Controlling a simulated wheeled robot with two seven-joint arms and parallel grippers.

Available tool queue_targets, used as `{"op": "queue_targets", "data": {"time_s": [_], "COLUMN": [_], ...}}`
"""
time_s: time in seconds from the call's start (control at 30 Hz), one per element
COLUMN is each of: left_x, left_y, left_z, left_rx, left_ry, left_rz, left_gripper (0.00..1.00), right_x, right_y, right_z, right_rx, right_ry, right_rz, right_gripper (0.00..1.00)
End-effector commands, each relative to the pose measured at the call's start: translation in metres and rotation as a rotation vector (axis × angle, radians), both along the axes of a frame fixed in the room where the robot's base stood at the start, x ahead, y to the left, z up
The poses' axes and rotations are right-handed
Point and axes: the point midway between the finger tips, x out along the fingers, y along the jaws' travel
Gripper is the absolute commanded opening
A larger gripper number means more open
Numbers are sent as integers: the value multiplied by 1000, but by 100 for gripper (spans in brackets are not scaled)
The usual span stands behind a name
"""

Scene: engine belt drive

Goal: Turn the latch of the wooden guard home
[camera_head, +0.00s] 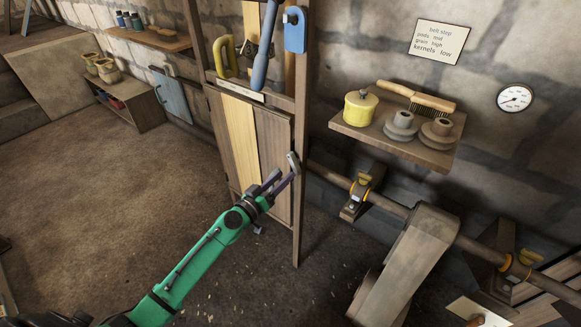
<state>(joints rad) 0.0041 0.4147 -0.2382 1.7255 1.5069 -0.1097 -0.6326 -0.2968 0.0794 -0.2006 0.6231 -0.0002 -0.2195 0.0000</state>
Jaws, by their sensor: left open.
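The wooden guard (271,150) is an upright panel of brown boards with one pale board, set in a wooden frame. A small grey latch (293,162) sits at its right edge by the frame post, tilted a little off upright. My left gripper (284,180) is open at the end of the green arm, its fingers reaching up to the latch's lower end. I cannot tell whether they touch it. The lower part of the guard is partly hidden behind the gripper. My right gripper is not in view.
A frame post (301,130) stands close right of the gripper. Beyond it run a horizontal shaft (330,175) and a belt housing (405,262). A wall shelf (385,138) holds a yellow pot and brush. The floor at left is clear.

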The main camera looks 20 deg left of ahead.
Motion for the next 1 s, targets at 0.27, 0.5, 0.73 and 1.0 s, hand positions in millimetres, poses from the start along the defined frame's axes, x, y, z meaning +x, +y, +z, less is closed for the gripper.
{"op": "queue_targets", "data": {"time_s": [0.27, 0.5, 0.73, 1.0], "left_x": [36, 37, 36, 36], "left_y": [-15, -15, -15, -15], "left_z": [-1, -1, -1, -1], "left_rx": [1, 0, 1, -21], "left_ry": [0, 1, 2, 10], "left_rz": [-1, -2, -1, -1], "left_gripper": [51, 47, 0, 0], "right_x": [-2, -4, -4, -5], "right_y": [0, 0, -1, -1], "right_z": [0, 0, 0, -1], "right_rx": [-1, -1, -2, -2], "right_ry": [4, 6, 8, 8], "right_rz": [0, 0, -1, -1], "right_gripper": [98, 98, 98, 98]}}
